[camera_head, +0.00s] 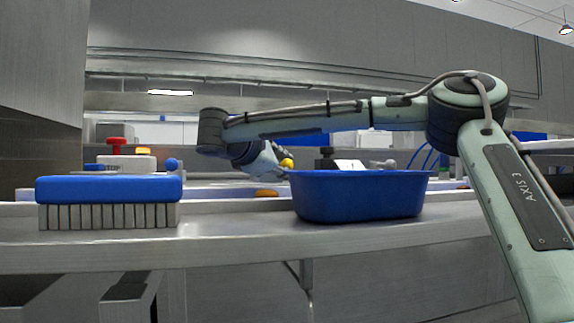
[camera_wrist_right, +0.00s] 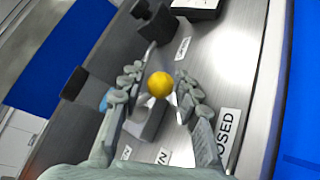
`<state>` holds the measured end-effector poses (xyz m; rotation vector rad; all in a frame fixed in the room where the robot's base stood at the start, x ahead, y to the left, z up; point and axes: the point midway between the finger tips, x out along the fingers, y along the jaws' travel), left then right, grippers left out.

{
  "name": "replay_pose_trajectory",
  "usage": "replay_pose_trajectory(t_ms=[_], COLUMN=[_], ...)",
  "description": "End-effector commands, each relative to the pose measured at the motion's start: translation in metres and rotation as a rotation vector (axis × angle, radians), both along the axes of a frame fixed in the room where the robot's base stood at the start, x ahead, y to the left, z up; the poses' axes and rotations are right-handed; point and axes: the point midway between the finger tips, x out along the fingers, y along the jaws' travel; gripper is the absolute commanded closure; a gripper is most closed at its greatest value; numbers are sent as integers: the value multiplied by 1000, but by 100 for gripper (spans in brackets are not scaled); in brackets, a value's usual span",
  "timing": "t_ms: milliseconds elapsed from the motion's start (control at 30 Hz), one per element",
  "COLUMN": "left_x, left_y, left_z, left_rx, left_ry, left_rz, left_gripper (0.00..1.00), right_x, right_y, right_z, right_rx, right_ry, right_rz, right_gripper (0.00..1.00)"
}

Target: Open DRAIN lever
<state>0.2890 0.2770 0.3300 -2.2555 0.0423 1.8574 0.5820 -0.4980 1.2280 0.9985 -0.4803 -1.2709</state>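A lever with a round yellow knob (camera_wrist_right: 160,84) stands on a grey metal panel (camera_wrist_right: 220,62) in the right wrist view. My right gripper (camera_wrist_right: 160,88) is open, with one finger on each side of the knob and gaps visible between. In the head view my right gripper (camera_head: 272,164) reaches over the counter from the right, partly hidden by the tub. A CLOSED label (camera_wrist_right: 228,132) lies right of the gripper. I cannot read a DRAIN label. My left gripper is out of view.
A blue tub (camera_head: 360,196) stands on the counter (camera_head: 240,230) below my right forearm. A blue-topped brush (camera_head: 108,190) lies at left. Behind it are a red button (camera_head: 116,145) and a blue knob (camera_head: 171,164). A dark fitting (camera_wrist_right: 152,22) stands beyond the lever.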

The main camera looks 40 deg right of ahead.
Motion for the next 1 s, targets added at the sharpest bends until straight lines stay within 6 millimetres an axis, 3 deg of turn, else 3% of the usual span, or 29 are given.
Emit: replay_pose_trajectory(t_ms=[167, 400, 733, 1000], left_x=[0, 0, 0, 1], left_y=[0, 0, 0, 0], left_z=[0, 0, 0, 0], left_rx=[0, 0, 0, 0], left_ry=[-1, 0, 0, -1], left_rz=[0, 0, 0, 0], left_gripper=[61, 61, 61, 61], right_x=[0, 0, 0, 1], right_y=[0, 0, -1, -10], right_z=[0, 0, 0, 0], right_rx=[0, 1, 0, 4], right_ry=[0, 1, 2, -1], right_rz=[0, 0, 33, 187], right_gripper=[70, 100, 100, 100])
